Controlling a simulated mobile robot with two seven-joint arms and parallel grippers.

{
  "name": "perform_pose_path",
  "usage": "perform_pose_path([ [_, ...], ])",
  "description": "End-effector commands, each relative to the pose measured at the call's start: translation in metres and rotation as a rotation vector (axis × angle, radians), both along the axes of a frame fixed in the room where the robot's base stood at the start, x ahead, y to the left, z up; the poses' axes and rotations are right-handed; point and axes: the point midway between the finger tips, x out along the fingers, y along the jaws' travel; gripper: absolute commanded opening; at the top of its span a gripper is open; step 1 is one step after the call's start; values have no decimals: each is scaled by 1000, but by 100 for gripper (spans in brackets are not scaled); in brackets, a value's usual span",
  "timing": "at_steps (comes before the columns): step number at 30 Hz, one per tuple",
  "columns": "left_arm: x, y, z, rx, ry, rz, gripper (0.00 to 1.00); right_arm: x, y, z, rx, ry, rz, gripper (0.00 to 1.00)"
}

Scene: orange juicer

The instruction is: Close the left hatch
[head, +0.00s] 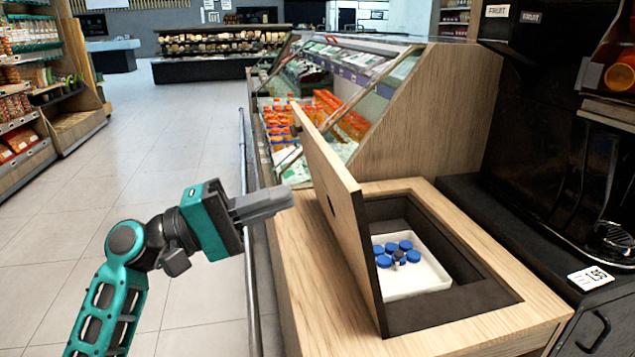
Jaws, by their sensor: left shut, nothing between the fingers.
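The left hatch is a light wooden panel (335,205) in the head view. It stands open, tilted up along the left side of a dark-lined opening (470,300) in the wooden counter. My left gripper (288,200) is shut and empty. It is left of the raised hatch, near its outer face; I cannot tell whether the fingertips touch it. My right gripper is not in view.
Inside the opening sits a white tray (432,277) with several blue caps (384,261). A chilled display case (430,110) stands behind the counter. A black juicer machine (600,190) is at right. The floor (150,170) at left is clear.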

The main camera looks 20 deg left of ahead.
Motion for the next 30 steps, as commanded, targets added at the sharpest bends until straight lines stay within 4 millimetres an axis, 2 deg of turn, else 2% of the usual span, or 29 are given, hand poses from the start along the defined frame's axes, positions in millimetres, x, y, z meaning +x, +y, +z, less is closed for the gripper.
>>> perform_pose_path([
  [6,24,-32,11,-1,-2,-1,0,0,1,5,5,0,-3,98],
  [12,35,-46,14,-1,1,1,0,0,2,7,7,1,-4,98],
  [25,37,-49,15,1,1,1,0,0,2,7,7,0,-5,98],
  [30,42,-50,20,15,10,1,0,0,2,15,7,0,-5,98],
])
